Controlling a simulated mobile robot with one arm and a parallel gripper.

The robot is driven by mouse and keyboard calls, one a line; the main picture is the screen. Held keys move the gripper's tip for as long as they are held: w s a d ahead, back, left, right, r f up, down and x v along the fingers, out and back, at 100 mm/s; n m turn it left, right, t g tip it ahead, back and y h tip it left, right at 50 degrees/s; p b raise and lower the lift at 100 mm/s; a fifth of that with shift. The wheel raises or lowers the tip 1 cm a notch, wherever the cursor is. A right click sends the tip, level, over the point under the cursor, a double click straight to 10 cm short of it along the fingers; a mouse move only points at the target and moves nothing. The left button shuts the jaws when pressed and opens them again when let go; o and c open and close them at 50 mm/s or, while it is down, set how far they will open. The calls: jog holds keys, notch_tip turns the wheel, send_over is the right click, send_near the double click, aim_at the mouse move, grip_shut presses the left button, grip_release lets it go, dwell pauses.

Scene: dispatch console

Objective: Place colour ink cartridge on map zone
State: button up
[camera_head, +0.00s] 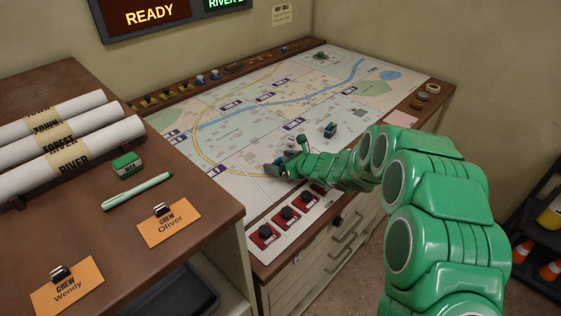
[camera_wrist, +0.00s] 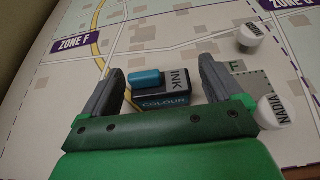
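The colour ink cartridge (camera_wrist: 160,90) is a dark block with a bright blue top piece and the words INK and COLOUR. In the wrist view it sits between the two grey fingers of my gripper (camera_wrist: 157,68), with a gap beside it on each side. The fingers are apart and my gripper is open. In the head view my gripper (camera_head: 278,165) is low over the near part of the map (camera_head: 232,132), and the cartridge cannot be made out clearly there. A purple ZONE F label (camera_wrist: 73,43) is on the map at the left.
White round markers, one reading NADIA (camera_wrist: 275,112) and another (camera_wrist: 247,36), stand right of the cartridge. A small blue object (camera_head: 330,129) is on the map. A wooden cabinet (camera_head: 115,225) with paper rolls stands left.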

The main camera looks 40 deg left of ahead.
jog(key=shift+r, duration=0.15)
jog(key=shift+d+r, duration=0.1)
jog(key=shift+d, duration=0.1)
jog(key=v, duration=1)
jog(key=shift+d, duration=0.35)
jog(key=shift+d+r, duration=0.25)
jog(key=shift+d, duration=0.15)
